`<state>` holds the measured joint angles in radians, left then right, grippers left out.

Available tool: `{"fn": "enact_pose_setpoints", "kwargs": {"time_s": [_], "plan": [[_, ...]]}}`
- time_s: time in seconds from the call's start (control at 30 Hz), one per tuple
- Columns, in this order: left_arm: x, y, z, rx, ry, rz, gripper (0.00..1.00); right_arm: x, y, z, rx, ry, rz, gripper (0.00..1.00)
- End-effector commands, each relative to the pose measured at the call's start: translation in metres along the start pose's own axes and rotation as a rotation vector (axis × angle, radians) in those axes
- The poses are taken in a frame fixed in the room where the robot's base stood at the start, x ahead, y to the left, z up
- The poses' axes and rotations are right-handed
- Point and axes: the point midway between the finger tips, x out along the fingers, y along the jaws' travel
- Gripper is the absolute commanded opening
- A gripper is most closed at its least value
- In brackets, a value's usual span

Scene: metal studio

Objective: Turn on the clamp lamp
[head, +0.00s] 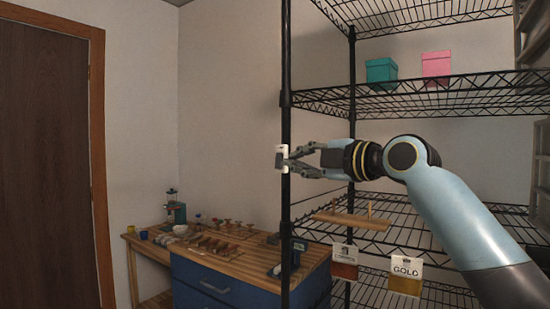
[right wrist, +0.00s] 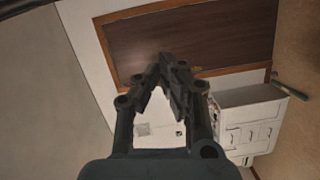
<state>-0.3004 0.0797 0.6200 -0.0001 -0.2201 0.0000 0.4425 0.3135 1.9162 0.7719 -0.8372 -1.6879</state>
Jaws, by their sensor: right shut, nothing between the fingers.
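A small white box-like piece (head: 281,151) sits against the black front post of the wire shelf in the head view. It could be part of the clamp lamp or its switch, but I cannot tell. No lamp head or lit bulb shows clearly. My right gripper (head: 290,160) reaches left from the arm, with its fingertips at the post and close to the white piece. I cannot tell if they touch. In the right wrist view the gripper's fingers (right wrist: 166,62) come together at the tips, shut with nothing between them. My left gripper is not in view.
The wire shelf (head: 420,103) holds a teal box (head: 381,70) and a pink box (head: 436,65). A wooden board with pegs (head: 350,220) lies on a lower level. A blue-drawered bench (head: 215,284) with small items stands left of it. A dark door (head: 45,150) is far left.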

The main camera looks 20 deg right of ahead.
Motion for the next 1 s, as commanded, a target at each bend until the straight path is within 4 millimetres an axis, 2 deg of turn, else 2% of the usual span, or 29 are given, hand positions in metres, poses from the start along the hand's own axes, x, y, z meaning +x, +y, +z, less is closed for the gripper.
{"fn": "enact_pose_setpoints", "kwargs": {"time_s": [0.2, 0.33, 0.47, 0.8, 0.9, 1.0], "plan": [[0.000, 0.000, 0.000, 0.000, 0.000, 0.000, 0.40, 0.001, -0.001, 0.000, 0.002, 0.000, -0.001, 0.00], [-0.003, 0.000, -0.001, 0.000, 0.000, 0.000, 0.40, 0.010, -0.001, 0.000, 0.005, 0.000, -0.001, 0.00], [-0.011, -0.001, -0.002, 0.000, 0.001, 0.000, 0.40, 0.030, 0.001, -0.001, 0.007, 0.001, -0.002, 0.00], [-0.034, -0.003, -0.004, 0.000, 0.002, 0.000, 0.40, 0.102, 0.002, -0.001, 0.006, 0.001, -0.002, 0.00], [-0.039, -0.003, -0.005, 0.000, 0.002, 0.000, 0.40, 0.105, 0.000, 0.018, 0.001, -0.003, -0.005, 0.00], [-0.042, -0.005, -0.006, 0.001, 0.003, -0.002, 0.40, 0.108, -0.001, 0.029, 0.002, -0.002, -0.003, 0.00]]}}
